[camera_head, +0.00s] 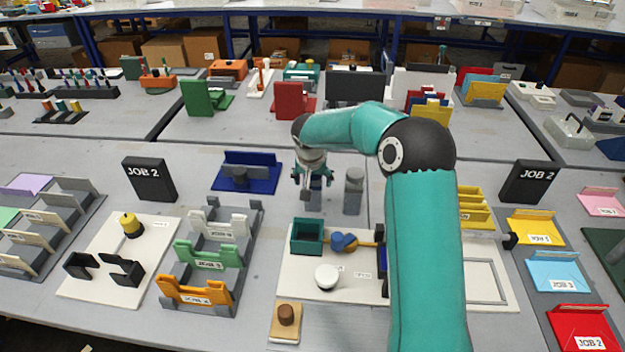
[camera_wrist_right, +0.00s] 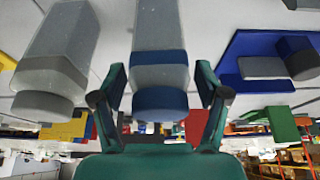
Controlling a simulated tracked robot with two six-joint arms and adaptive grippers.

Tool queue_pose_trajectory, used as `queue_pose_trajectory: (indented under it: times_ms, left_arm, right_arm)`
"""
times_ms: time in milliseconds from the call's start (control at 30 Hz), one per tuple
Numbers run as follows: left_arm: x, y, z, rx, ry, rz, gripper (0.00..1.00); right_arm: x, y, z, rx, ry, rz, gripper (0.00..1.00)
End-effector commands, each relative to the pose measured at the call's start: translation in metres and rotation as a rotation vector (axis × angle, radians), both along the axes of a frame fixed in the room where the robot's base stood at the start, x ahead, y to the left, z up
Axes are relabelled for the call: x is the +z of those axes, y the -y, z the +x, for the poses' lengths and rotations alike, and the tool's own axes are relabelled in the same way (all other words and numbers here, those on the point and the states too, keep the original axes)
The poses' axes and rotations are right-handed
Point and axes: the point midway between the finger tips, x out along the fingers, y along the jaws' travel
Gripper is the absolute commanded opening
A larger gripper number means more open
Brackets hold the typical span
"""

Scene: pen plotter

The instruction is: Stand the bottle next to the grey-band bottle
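My right gripper (camera_head: 313,180) hangs over the far middle of the table, at the top of a grey bottle (camera_head: 313,201). In the right wrist view the fingers (camera_wrist_right: 160,85) are open on either side of this bottle, with narrow gaps; its blue band (camera_wrist_right: 160,62) and blue cap (camera_wrist_right: 160,103) show between them. The bottle appears upright on the table. The grey-band bottle (camera_head: 353,192) stands upright just to its right, a small gap apart. In the right wrist view this bottle (camera_wrist_right: 55,70) is on the left. My left gripper is not in view.
A blue fixture (camera_head: 262,186) lies left of the bottles. A white board (camera_head: 300,292) with a green box (camera_head: 307,237) is in front. A black JOB 2 sign (camera_head: 149,178) stands further left. My right arm hides part of the table to the right.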

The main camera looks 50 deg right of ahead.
Motion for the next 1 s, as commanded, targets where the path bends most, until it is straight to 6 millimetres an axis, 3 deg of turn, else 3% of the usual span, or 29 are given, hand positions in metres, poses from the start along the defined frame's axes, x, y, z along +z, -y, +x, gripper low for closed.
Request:
queue_pose_trajectory:
  times_ms: [267,467,1000]
  left_arm:
    - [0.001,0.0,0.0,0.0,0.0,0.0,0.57]
    - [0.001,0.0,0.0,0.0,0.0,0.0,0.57]
    - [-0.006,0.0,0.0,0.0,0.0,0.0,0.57]
  right_arm:
    - [0.001,0.0,0.0,0.0,0.0,0.0,0.77]
    - [0.012,-0.003,-0.002,0.001,0.003,-0.001,0.77]
    - [0.102,-0.032,-0.025,0.001,0.003,-0.001,0.77]
